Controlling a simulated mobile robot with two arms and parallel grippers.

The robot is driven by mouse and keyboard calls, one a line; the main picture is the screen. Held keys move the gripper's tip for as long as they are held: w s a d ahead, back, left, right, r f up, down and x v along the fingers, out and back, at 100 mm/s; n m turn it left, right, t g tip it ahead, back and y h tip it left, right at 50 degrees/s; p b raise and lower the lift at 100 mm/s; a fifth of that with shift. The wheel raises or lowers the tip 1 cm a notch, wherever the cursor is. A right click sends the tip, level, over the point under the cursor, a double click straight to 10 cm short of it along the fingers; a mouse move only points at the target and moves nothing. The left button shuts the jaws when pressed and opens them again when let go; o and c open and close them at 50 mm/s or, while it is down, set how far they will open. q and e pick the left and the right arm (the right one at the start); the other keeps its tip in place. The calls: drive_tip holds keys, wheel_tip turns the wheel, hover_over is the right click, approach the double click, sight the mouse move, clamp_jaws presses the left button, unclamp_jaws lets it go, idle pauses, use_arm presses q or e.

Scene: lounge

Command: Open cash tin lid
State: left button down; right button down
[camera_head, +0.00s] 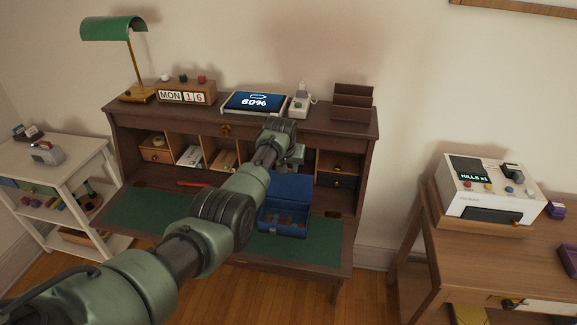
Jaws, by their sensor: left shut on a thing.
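The blue cash tin (283,231) stands on the green writing surface of the desk. Its lid (291,189) is raised at the back, and the tin's inside shows with small dark and brownish contents, too small to make out. My left arm comes in from the lower left and reaches over the desk. My left gripper (296,164) is at the top edge of the lid, shut on it; its fingertips are small and partly hidden by the wrist. My right gripper is not in view.
The dark wooden desk (340,128) has pigeonholes behind the tin. On top stand a green lamp (113,28), a calendar block (185,94) and a tablet (254,102). A side table with a white machine (488,190) stands right.

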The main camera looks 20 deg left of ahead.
use_arm(q)
drive_tip(key=shift+f, duration=0.1)
drive_tip(key=c, duration=1.1)
unclamp_jaws()
drive_tip(key=shift+d, duration=0.1)
drive_tip(key=shift+w+f, duration=0.15)
drive_tip(key=shift+v, duration=3.85)
